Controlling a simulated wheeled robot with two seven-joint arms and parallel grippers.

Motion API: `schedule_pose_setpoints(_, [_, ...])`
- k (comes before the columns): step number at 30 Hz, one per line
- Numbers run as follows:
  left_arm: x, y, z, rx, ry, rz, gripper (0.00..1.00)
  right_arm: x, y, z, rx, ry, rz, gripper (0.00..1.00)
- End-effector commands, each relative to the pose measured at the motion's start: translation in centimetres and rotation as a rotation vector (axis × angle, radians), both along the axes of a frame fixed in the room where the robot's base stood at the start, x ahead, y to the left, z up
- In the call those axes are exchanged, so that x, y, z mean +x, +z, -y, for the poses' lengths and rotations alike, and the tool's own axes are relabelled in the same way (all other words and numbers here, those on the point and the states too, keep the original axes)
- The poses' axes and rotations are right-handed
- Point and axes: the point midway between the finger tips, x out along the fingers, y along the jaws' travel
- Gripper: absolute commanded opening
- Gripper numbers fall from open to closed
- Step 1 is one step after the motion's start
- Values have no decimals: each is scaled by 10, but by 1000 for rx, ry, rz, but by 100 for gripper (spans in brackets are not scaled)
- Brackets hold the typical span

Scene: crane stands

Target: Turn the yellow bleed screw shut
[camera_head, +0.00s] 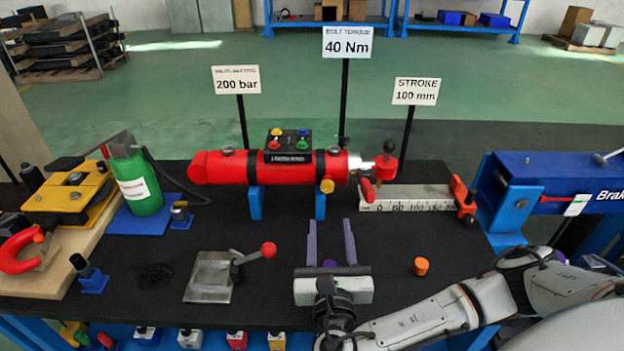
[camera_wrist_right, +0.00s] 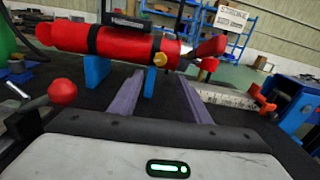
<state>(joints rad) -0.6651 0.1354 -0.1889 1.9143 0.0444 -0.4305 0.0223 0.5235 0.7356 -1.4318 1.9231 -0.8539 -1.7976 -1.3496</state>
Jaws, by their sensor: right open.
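The yellow bleed screw (camera_head: 327,186) sits low on the front of the red cylinder (camera_head: 285,167), near its right end. It also shows in the right wrist view (camera_wrist_right: 160,59), ahead of the fingers and between their lines. The cylinder lies level on blue supports (camera_head: 256,203). My right gripper (camera_head: 331,224) is open and empty, with its two purple-grey fingers pointing at the cylinder. The fingertips are in front of and below the screw, apart from it in the head view. In the right wrist view the fingers (camera_wrist_right: 154,88) spread either side. My left gripper is not in view.
A lever with a red knob (camera_head: 268,250) stands left of my right gripper, and an orange cap (camera_head: 421,266) stands right. A ruler (camera_head: 410,198) lies right of the cylinder. A green bottle (camera_head: 136,180) stands left. Three signs rise behind. The dark bench top around the gripper is partly clear.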

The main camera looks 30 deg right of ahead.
Motion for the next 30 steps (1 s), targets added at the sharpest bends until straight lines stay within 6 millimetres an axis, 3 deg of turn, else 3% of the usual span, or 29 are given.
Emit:
schedule_pose_setpoints(5, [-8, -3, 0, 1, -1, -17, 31, 14, 5, 11, -40, 0, 5, 43])
schedule_pose_setpoints(18, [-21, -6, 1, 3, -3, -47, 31, 78, 5, 50, -33, -1, 4, 43])
schedule_pose_setpoints(30, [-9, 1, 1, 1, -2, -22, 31, 89, 3, 56, -30, 1, 3, 43])
